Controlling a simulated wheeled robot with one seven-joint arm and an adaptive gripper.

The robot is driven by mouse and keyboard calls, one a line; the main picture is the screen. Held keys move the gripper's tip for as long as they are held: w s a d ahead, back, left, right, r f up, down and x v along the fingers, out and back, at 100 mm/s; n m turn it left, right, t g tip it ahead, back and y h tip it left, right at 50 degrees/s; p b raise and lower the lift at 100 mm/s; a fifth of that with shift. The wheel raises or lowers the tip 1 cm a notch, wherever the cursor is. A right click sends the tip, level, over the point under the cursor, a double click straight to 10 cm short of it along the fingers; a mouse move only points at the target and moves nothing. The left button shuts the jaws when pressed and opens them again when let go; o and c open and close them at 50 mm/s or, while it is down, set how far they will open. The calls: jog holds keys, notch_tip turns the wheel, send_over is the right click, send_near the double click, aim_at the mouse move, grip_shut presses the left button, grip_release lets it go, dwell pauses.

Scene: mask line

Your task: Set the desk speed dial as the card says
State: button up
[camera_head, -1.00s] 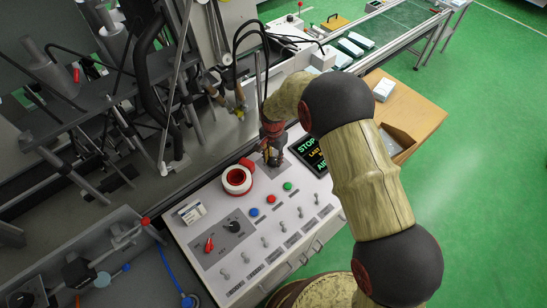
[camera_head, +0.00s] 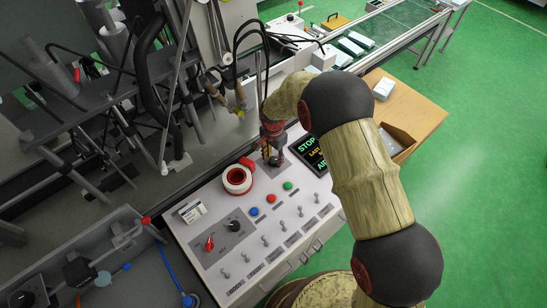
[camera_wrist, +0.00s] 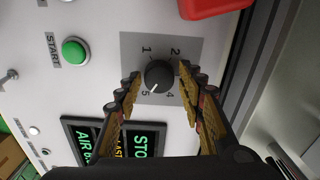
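The speed dial (camera_wrist: 158,76) is a round black knob on a grey plate marked 1, 2, 4 and 5 in the wrist view; no 3 shows. Its white pointer line points toward the 5. My gripper (camera_wrist: 159,82) is open, one finger on each side of the knob, with small gaps; I cannot tell how far above the panel the tips are. In the head view my gripper (camera_head: 273,160) is over the far end of the desk panel and hides the dial. A small white card (camera_head: 192,211) lies at the panel's left; its print is too small to read.
A green START button (camera_wrist: 75,51) and a lit display (camera_wrist: 140,143) flank the dial. Several toggle switches, a second black knob (camera_head: 233,227) and a red switch (camera_head: 209,244) are nearer the front.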

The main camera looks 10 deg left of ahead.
aim_at(273, 159)
jog(key=shift+o, duration=1)
notch_tip(273, 159, up, 12)
dwell(0.4)
